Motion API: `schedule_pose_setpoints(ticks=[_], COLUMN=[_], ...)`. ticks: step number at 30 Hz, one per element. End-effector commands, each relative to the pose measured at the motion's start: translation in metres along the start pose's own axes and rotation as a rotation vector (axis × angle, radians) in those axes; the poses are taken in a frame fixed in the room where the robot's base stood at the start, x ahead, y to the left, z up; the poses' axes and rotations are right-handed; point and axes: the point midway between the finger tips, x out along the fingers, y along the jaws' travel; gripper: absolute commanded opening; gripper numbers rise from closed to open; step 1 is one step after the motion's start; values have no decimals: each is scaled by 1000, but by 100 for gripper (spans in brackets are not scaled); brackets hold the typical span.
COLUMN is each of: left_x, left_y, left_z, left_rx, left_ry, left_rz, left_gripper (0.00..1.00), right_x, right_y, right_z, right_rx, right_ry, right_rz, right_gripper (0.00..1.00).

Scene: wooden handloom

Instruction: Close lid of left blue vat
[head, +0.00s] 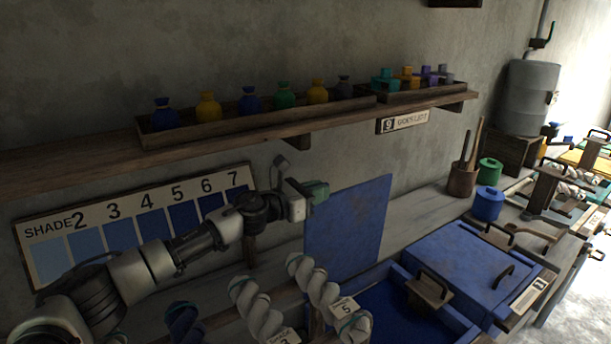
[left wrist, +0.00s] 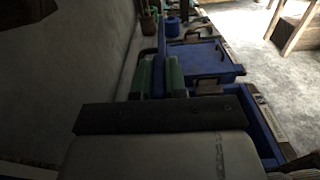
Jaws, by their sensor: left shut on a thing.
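The left blue vat (head: 385,309) is open at the lower middle of the head view. Its blue lid (head: 348,228) stands nearly upright at the vat's wall side. My left gripper (head: 317,192) is at the lid's upper left corner, with its green fingers shut on the lid's edge. In the left wrist view the lid (left wrist: 161,38) shows edge-on as a thin blue strip between the green fingers of the left gripper (left wrist: 158,72). The open vat (left wrist: 262,135) is partly hidden by the gripper there. My right gripper is not in view.
A second blue vat with its lid (head: 465,262) down stands to the right. A wooden block with a dark handle (head: 430,289) sits between the vats.

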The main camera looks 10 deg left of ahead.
Motion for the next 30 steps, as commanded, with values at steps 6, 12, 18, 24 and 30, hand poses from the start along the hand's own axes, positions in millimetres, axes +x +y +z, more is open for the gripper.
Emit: schedule_pose_setpoints(ticks=[6, 12, 18, 24, 30], left_x=[0, 0, 0, 0, 0], left_y=[-56, -96, -118, -126, -126], left_z=[1, -10, -19, -24, -25], left_rx=[150, 266, 336, 362, 365], left_ry=[4, 3, 3, 3, 3], left_rz=[-7, -6, -4, -2, -2], left_gripper=[0, 0, 0, 0, 0], right_x=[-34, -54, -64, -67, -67], right_y=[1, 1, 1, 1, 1], right_z=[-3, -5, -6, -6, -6], right_rx=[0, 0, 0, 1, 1], right_ry=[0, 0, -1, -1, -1], right_rz=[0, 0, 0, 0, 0], right_gripper=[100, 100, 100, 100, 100])
